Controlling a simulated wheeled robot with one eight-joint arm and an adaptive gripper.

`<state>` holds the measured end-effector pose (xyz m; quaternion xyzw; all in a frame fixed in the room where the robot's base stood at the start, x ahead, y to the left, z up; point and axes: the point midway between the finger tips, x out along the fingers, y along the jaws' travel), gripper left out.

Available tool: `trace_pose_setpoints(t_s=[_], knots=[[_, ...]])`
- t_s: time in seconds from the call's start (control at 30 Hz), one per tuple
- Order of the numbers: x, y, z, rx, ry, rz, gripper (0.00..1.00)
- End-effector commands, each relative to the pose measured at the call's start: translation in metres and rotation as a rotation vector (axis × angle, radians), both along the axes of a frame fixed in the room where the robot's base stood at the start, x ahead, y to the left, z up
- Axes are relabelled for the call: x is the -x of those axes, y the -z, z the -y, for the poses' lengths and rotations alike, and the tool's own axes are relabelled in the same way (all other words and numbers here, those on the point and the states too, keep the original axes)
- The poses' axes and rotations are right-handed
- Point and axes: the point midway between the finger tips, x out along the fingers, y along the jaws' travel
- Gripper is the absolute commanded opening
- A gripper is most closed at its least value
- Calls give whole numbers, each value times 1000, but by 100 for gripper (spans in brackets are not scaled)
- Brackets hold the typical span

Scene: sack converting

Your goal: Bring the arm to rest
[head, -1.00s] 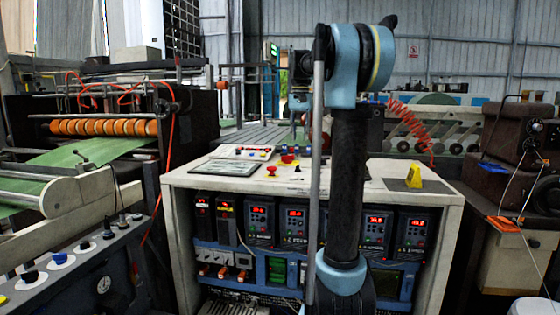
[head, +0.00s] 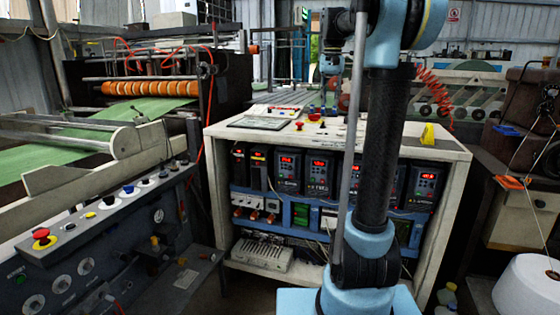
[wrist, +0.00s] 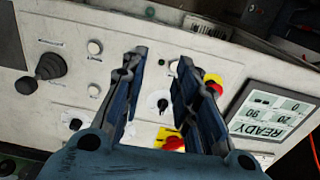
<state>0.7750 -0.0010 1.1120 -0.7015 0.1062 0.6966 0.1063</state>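My gripper (wrist: 160,64) is open in the wrist view, with its two dark blue fingers apart and nothing seen between them. Behind the fingers is a pale control panel with a black lever knob (wrist: 45,72), small white buttons, red-and-yellow knobs (wrist: 213,82) and a screen reading READY (wrist: 268,118). I cannot tell the distance from the fingertips to the panel. In the head view my blue and black arm stands upright in front of the white control cabinet (head: 437,143). Its far end reaches back over the cabinet top, where the fingers are too small to make out.
A grey control desk with a red-and-yellow stop button (head: 43,239) stands at left, below a machine with orange rollers (head: 138,88) and green sheet (head: 110,120). A white spool (head: 528,287) stands at lower right. A yellow block (head: 428,134) sits on the cabinet.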

Motion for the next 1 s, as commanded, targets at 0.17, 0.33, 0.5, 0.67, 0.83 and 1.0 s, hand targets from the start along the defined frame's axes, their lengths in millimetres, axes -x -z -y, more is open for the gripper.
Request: trace_pose_setpoints(t_s=[0.17,0.33,0.5,0.67,0.83,1.0], knots=[[19,10,7,0,-6,10,28],[40,21,7,1,-23,22,28],[71,40,6,2,-50,36,28],[114,71,4,4,-89,59,28],[161,111,2,8,-132,84,28],[207,155,1,11,-175,107,28]])
